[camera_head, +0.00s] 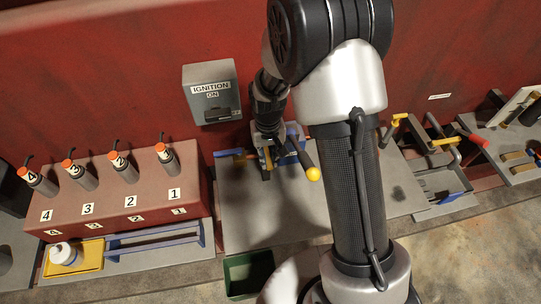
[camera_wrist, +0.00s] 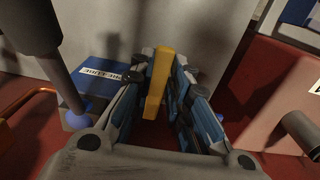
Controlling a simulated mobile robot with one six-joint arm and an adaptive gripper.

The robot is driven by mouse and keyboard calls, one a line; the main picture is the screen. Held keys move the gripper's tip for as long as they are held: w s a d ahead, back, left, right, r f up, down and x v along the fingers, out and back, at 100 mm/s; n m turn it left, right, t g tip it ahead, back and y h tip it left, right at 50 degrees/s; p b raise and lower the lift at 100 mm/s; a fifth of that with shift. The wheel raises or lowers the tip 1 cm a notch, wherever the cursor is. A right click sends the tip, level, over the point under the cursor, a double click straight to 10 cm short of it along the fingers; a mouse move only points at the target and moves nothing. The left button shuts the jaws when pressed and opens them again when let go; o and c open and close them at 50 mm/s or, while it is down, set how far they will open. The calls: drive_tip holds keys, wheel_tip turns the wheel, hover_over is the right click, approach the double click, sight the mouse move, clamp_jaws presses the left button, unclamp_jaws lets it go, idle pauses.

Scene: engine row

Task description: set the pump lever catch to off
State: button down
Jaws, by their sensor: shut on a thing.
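My gripper (camera_head: 267,170) is low over the grey plate below the ignition box in the head view. In the wrist view my gripper (camera_wrist: 165,100) has its fingers closed on an upright yellow piece (camera_wrist: 158,75), which looks like the catch. A dark lever rod (camera_head: 301,155) with a yellow ball end (camera_head: 313,174) stands just right of the gripper. A dark rod (camera_wrist: 60,75) also shows at the left of the wrist view. A blue block (camera_wrist: 98,78) with a white label sits behind the fingers. The catch's off mark cannot be made out.
The grey ignition box (camera_head: 211,92), marked ON, hangs on the red wall. A red block (camera_head: 120,190) with several orange-topped cylinders stands left. My arm hides much of the middle. Yellow-handled and red-handled levers (camera_head: 447,141) stand right. The grey plate (camera_head: 250,215) is clear in front.

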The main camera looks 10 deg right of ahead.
sight(268, 161)
idle(0.5)
drive_tip(key=c, duration=1.5)
unclamp_jaws()
drive_tip(key=shift+a, duration=0.1)
wheel_tip(268, 161, up, 12)
